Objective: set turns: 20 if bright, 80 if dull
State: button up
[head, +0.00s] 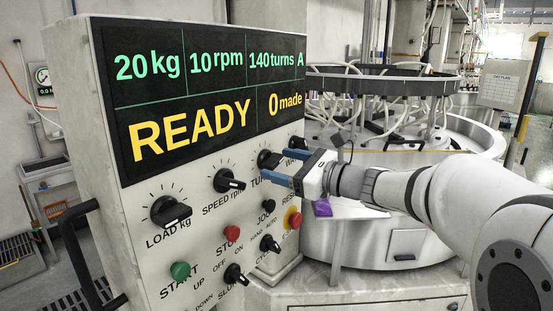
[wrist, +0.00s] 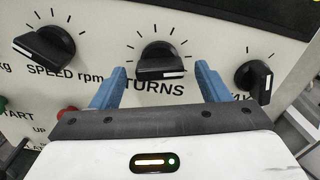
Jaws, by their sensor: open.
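The TURNS knob (wrist: 160,62) is black with a bar handle, its white mark at the right end in the wrist view. In the head view the TURNS knob (head: 268,158) is partly covered by my gripper (head: 278,166). The gripper is open, its blue fingers to either side of the knob; I cannot tell whether they touch it. In the wrist view my gripper (wrist: 160,74) has the knob between its fingertips. The display (head: 200,90) reads 20 kg, 10 rpm, 140 turns, A, READY and 0 made. I cannot make out a bright or dull workpiece.
The LOAD knob (head: 170,211) and SPEED knob (head: 227,181) are left of TURNS; another knob (wrist: 254,80) is close on the right. Below are a green START button (head: 180,271), red button (head: 232,234) and red stop button on yellow (head: 294,219). A purple item (head: 322,208) is below my gripper.

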jog(key=shift+x, duration=1)
jog(key=shift+c, duration=0.2)
jog(key=c, duration=0.9)
